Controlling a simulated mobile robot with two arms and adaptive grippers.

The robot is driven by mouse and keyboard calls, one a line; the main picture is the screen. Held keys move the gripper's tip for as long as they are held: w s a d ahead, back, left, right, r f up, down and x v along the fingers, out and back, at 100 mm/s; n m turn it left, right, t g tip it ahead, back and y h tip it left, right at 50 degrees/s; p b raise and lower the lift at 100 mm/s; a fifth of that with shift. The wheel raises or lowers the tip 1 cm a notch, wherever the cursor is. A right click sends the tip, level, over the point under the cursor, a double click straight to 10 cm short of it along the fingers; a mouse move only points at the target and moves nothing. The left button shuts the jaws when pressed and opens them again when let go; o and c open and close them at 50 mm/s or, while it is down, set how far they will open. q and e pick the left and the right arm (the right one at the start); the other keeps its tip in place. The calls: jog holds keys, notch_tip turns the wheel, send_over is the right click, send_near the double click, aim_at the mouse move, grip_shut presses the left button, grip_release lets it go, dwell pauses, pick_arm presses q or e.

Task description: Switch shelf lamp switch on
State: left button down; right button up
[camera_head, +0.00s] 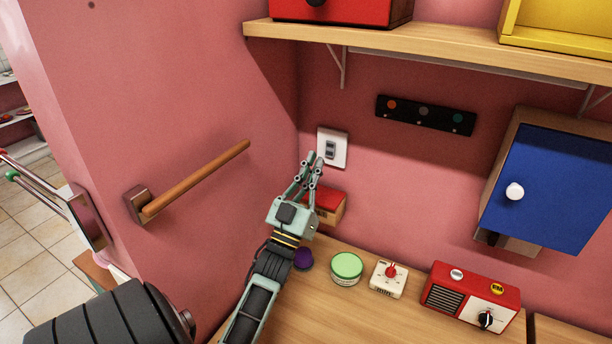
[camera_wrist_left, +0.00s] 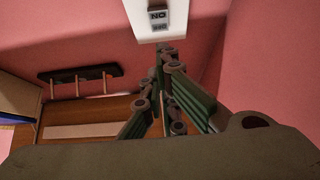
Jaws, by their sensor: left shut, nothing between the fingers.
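The shelf lamp switch (camera_head: 332,148) is a white wall plate with a grey rocker, on the pink wall below the wooden shelf. In the left wrist view the switch (camera_wrist_left: 158,16) shows at the top, with lettering on its rocker that appears upside down. My left gripper (camera_head: 315,158) is shut and empty, its fingertips pointing up at the plate's lower left part. In the left wrist view the fingertips (camera_wrist_left: 165,52) lie just below the rocker; I cannot tell whether they touch it. My right gripper is not in view.
A wooden rail (camera_head: 195,180) juts from the left wall. A red box (camera_head: 330,204) sits behind my left gripper. A green-lidded tin (camera_head: 346,267), a white timer (camera_head: 388,278) and a red radio (camera_head: 470,296) stand on the counter. A blue-doored cabinet (camera_head: 545,190) hangs right.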

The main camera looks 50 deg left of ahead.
pick_arm(q)
jog(key=shift+w+a+f+p, duration=0.1)
jog(key=shift+w+a, duration=0.1)
jog(key=shift+w, duration=0.45)
jog(key=shift+w+a+f+p, duration=0.1)
jog(key=shift+w+a, duration=0.15)
jog(key=shift+w, duration=0.35)
jog(key=shift+w+a+f+p, duration=0.1)
jog(key=shift+w+a, duration=0.1)
jog(key=shift+w, duration=0.45)
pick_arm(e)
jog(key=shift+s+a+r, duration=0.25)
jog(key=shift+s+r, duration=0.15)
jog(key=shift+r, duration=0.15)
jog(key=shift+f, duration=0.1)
pick_arm(q)
jog(key=w+f+b+v, duration=0.1)
jog(key=b+v, duration=0.2)
jog(key=v, duration=0.8)
jog(key=shift+s+f+t+b, duration=0.2)
jog(key=shift+f+t+b, duration=0.2)
jog(key=shift+f, duration=0.1)
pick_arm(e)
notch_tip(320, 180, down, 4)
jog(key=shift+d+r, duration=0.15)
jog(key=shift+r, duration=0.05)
pick_arm(q)
jog(key=shift+a+r, duration=0.1)
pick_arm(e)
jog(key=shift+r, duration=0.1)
